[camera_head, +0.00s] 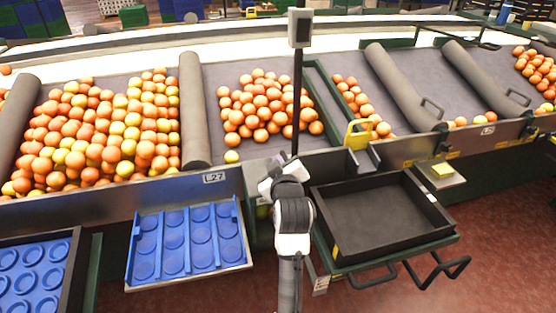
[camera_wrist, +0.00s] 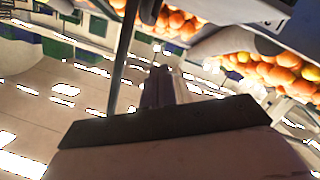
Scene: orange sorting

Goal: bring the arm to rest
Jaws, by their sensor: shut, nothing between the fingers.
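My arm (camera_head: 293,215) stands upright in the middle of the head view, in front of the sorting line. It is between the blue tray and the black crate, with its wrist bent at the top. My gripper (camera_wrist: 162,80) shows in the wrist view with its fingers together and nothing between them. In the head view the fingers are too small to make out. The gripper touches no fruit in the wrist view.
Oranges lie in bays behind the arm, a large pile (camera_head: 100,130) at left and a smaller one (camera_head: 265,105) at centre. A blue tray (camera_head: 186,240) is left. An empty black crate (camera_head: 385,215) is right. A thin dark pole (camera_head: 297,100) rises beside the arm.

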